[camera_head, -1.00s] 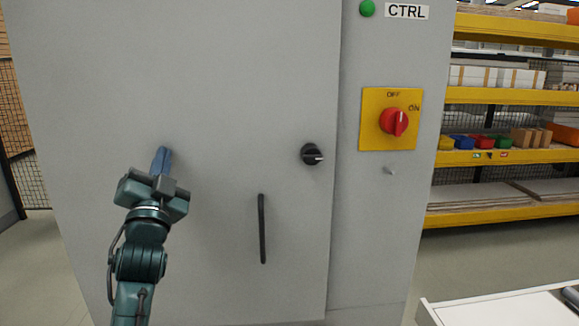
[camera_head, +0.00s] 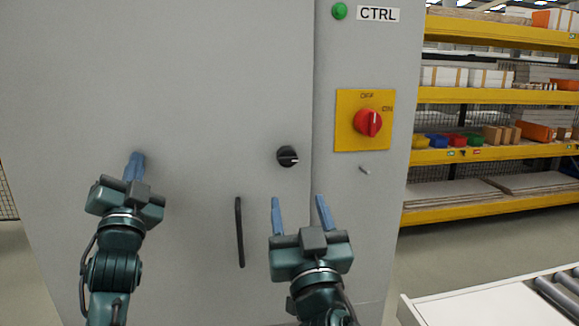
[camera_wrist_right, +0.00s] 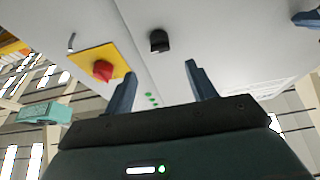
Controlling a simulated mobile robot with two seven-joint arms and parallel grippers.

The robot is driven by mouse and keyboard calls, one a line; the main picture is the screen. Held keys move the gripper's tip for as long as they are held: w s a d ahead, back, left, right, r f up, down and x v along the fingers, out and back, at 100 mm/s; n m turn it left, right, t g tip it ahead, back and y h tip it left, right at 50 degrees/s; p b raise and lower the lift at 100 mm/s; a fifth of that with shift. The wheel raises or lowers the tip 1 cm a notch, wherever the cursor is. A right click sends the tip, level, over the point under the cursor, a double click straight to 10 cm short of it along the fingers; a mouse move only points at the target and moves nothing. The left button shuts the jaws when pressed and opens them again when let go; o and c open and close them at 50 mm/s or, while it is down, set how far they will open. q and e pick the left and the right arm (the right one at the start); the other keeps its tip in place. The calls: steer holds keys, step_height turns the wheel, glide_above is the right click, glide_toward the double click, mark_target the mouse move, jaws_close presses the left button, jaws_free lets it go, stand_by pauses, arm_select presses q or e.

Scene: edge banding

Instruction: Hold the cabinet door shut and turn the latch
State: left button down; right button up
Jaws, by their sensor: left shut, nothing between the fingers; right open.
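The grey cabinet door (camera_head: 200,90) looks flush with the frame at its right edge. The black latch knob (camera_head: 288,157) sits near that edge, its white mark pointing right; it also shows in the right wrist view (camera_wrist_right: 158,41). My left gripper (camera_head: 134,165) is shut and empty, its fingertips at the door's left part; I cannot tell whether they touch it. My right gripper (camera_head: 298,208) is open and empty, below the latch, with its blue fingers pointing up. In the right wrist view its fingers (camera_wrist_right: 160,80) are spread, with the latch beyond them, apart.
A black bar handle (camera_head: 240,232) is on the door, left of my right gripper. A red rotary switch (camera_head: 368,122) on a yellow plate and a small metal peg (camera_head: 364,169) are on the frame. Yellow shelves (camera_head: 480,155) and a roller conveyor (camera_head: 550,290) stand at the right.

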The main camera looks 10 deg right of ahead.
mark_target(289, 163)
steer(key=x, duration=1.1)
steer(key=shift+c, duration=0.2)
steer(key=shift+f, duration=0.1)
steer(key=c, duration=0.9)
steer(key=shift+c, duration=0.2)
